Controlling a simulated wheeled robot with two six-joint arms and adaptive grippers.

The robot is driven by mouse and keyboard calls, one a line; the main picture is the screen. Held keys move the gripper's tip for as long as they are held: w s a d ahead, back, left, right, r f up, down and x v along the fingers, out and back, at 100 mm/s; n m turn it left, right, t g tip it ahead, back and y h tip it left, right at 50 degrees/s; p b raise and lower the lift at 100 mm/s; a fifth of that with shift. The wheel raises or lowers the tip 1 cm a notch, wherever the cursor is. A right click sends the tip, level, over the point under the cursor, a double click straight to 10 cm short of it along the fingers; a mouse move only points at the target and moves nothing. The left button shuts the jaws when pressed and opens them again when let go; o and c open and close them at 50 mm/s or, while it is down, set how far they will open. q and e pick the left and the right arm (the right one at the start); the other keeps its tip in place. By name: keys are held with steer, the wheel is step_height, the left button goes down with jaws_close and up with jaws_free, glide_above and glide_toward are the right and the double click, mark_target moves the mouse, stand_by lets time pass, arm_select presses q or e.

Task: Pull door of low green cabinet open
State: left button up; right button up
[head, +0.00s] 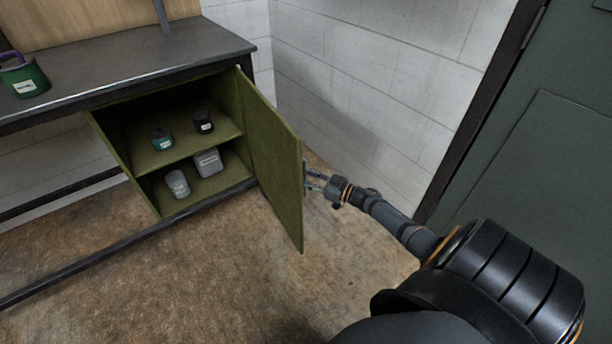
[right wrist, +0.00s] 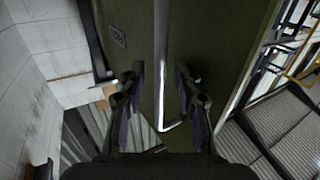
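The low green cabinet (head: 127,158) stands under the workbench, with its inside showing. Its green door (head: 272,160) is swung wide open, hinged on the cabinet's right side. My right gripper (head: 311,181) is at the outer face of the door, near its free edge. In the right wrist view, the silver bar handle (right wrist: 161,70) runs between the two fingers of the right gripper (right wrist: 160,88). The fingers are apart, with a gap on each side of the handle. My left gripper is not in view.
Inside the cabinet, two dark jars (head: 204,122) (head: 162,139) stand on the shelf (head: 190,140); a grey box (head: 208,163) and a grey cup (head: 177,184) stand below. The bench (head: 150,52) is above. A white block wall (head: 350,110) is behind the door. The floor in front is clear.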

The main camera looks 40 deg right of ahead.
steer(key=v, duration=1.2)
